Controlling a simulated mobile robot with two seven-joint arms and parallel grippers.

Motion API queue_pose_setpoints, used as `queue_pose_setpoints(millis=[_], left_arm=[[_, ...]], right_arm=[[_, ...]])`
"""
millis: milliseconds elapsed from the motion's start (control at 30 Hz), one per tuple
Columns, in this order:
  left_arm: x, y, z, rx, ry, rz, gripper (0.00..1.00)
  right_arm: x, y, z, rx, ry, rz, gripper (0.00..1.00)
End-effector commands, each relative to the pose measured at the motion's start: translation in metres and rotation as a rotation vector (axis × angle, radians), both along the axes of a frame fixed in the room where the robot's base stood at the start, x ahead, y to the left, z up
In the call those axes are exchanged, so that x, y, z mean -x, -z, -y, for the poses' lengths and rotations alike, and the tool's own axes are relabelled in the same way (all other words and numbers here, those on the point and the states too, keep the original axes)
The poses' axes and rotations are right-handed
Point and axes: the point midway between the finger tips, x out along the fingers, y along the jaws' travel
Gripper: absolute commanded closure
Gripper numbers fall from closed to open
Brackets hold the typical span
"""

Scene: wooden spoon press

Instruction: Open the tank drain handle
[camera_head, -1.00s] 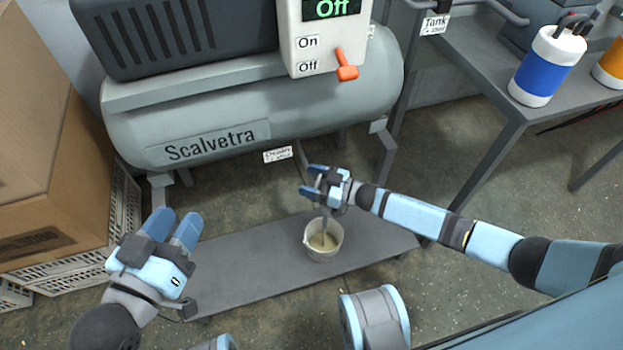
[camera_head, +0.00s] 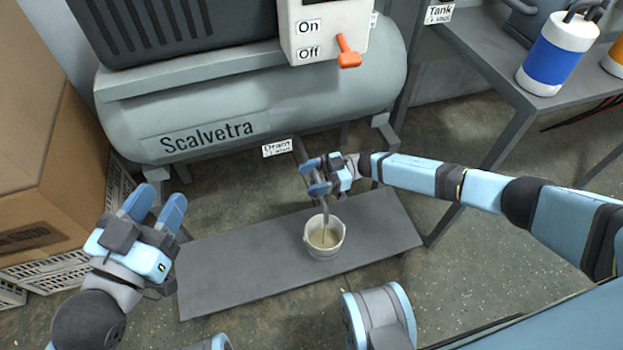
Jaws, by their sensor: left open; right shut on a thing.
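The grey-green tank (camera_head: 270,95) marked "Scalvetra" lies across the top of the view. A "Drain" label (camera_head: 277,147) hangs under it, and a thin drain pipe (camera_head: 301,150) runs down beside the label. My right gripper (camera_head: 315,176) is below the label at this pipe, its fingers closed around the drain handle there. The fingers mostly hide the handle, so its angle cannot be told. My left gripper (camera_head: 157,201) is open and empty at the lower left, away from the tank.
A bucket (camera_head: 324,252) with pale liquid stands on a grey board (camera_head: 230,265) below the drain. A switch box (camera_head: 325,25) with an orange lever is on the tank front. A cardboard box (camera_head: 35,165) and crates are at left, and a table (camera_head: 500,65) with bottles at right.

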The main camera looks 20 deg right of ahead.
Motion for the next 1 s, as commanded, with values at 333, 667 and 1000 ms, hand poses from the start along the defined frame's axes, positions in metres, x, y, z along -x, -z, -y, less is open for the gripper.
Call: queue_pose_setpoints(millis=[333,667,1000], left_arm=[[-0.0002,0.0003,-0.0003,-0.006,-0.001,0.007,0.57],[-0.0002,0.0005,-0.0004,-0.006,-0.001,0.005,0.57],[0.0001,-0.0019,-0.0002,-0.002,0.001,0.000,0.57]], right_arm=[[0.0007,0.0004,0.0004,0.001,-0.021,0.000,0.58],[0.0006,0.0003,0.0002,0.001,-0.020,0.000,0.08],[-0.0002,-0.0006,0.0079,0.001,-0.017,0.000,0.08]])
